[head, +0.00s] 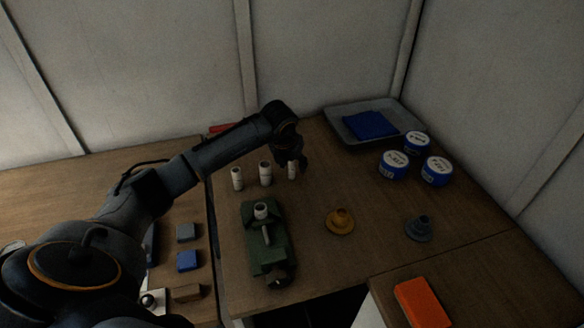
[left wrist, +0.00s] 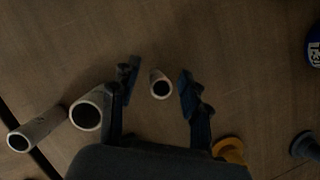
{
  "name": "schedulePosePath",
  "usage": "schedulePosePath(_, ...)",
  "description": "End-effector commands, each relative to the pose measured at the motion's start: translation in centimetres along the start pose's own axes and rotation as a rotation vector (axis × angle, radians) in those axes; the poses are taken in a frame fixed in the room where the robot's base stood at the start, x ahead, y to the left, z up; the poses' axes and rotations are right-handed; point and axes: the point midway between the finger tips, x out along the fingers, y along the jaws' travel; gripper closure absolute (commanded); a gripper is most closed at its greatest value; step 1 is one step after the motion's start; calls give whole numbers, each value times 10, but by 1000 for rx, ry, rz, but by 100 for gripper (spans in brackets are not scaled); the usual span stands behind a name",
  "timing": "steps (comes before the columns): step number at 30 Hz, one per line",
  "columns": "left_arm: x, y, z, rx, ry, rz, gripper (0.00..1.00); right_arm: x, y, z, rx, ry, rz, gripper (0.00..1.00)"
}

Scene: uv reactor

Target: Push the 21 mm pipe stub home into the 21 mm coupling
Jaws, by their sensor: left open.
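Three white pipe stubs stand upright in a row on the wooden table: a left one (head: 237,179), a middle one (head: 265,174) and a right one (head: 292,172). I cannot read which is the 21 mm stub. My left gripper (head: 291,158) is over the right stub. In the left wrist view the open fingers (left wrist: 158,82) stand on either side of this stub (left wrist: 160,86), with gaps on both sides. It looks the narrowest there. A green vise (head: 268,245) holds a white coupling (head: 261,210), open end up. My right gripper is not in view.
A yellow flanged part (head: 340,222) and a grey-blue one (head: 418,229) stand right of the vise. Blue-and-white tubs (head: 393,166) and a grey tray (head: 345,128) with a blue cloth are at the back right. An orange block (head: 422,303) lies in front.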

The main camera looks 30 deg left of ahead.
Motion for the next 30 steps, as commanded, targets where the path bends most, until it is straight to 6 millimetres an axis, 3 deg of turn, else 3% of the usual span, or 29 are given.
schedulePosePath(2,0,0,0,0,0,0,54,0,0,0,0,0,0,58)
schedulePosePath(9,0,0,0,0,-1,0,96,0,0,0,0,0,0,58)
schedulePosePath(23,-5,0,3,0,-4,-1,97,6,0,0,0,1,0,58)
schedulePosePath(26,-14,0,7,0,-7,0,97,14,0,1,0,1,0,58)
schedulePosePath(30,-43,0,7,3,-6,0,97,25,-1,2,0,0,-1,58)
